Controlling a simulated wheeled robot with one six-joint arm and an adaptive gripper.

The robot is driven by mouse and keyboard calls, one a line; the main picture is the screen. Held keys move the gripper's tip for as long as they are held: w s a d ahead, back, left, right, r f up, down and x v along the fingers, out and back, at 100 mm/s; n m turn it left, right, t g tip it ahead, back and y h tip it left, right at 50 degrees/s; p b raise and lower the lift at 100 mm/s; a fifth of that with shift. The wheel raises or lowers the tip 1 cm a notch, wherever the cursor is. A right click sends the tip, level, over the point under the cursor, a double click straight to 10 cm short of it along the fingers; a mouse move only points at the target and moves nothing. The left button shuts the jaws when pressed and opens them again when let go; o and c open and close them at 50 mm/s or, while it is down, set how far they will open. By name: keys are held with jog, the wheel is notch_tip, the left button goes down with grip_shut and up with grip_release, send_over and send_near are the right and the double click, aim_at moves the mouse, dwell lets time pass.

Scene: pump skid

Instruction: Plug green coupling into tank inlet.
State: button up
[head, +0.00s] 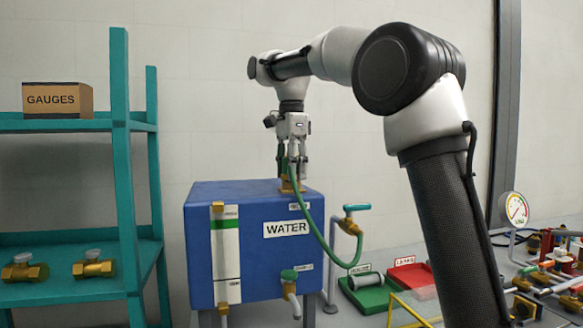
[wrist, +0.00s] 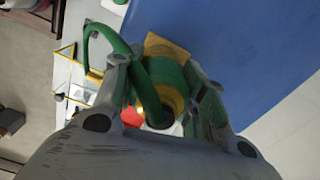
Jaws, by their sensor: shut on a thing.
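My gripper (head: 292,172) points straight down over the top of the blue water tank (head: 250,250). It is shut on the green coupling (wrist: 165,72), which sits between the two fingers in the wrist view. A green hose (head: 318,225) runs from the coupling and hangs down in front of the tank. The brass tank inlet (head: 288,187) is on the tank top directly below the fingers; its square brass base (wrist: 166,46) shows beyond the coupling in the wrist view. The coupling is in line with the inlet, but I cannot tell how deeply it is seated.
A green tray (head: 365,296) and a red tray (head: 410,277) lie to the right. A teal shelf (head: 70,126) stands left.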

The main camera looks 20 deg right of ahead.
jog(key=shift+f, duration=0.1)
jog(key=o, duration=1.2)
notch_tip(320, 180, up, 8)
jog(key=shift+f, duration=0.25)
